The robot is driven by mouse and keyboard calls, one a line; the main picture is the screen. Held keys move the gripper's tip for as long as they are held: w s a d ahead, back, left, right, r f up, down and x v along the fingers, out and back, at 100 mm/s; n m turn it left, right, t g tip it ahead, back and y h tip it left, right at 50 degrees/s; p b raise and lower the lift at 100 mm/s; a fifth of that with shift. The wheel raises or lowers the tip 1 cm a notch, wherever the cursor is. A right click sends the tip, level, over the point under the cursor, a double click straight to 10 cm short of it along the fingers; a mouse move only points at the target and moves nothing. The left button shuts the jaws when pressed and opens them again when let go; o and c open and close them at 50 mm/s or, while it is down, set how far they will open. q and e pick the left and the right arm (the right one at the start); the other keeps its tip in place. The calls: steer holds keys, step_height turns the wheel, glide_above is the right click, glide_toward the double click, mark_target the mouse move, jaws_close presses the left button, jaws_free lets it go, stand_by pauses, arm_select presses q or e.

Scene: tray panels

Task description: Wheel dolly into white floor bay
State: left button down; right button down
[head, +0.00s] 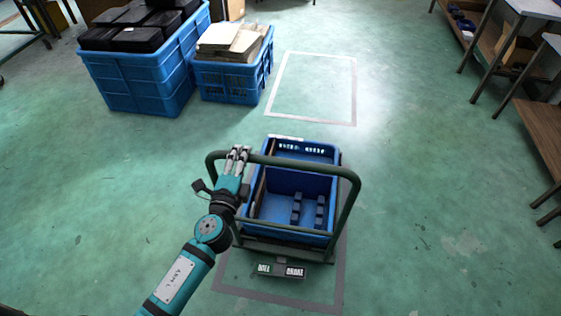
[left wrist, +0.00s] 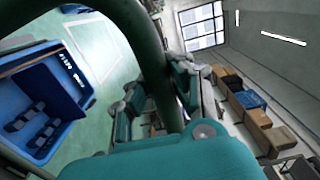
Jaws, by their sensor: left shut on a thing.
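The dolly stands in front of me, with a dark green tubular handle (head: 300,162) on its near side and a blue crate (head: 290,186) on its deck. A few small dark blue parts (head: 307,211) lie in the crate. My left gripper (head: 239,156) is shut on the handle near its upper left corner. In the left wrist view the handle (left wrist: 150,50) runs close past the camera, with the blue crate (left wrist: 72,98) at left. The white floor bay (head: 355,90) is a white outline ahead of the dolly, empty inside. My right gripper is not in view.
A grey floor outline (head: 342,260) lies around and under the dolly. Large blue crates with black boxes (head: 140,85) and with cardboard (head: 232,82) stand left of the white bay. Tables (head: 540,8) and shelves line the right side. Floor between dolly and bay looks clear.

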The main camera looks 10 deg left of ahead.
arm_select(q)
steer(key=w+b, duration=0.3)
steer(key=w, duration=1.3)
stand_by(0.4)
steer(key=c, duration=0.9)
jaws_free()
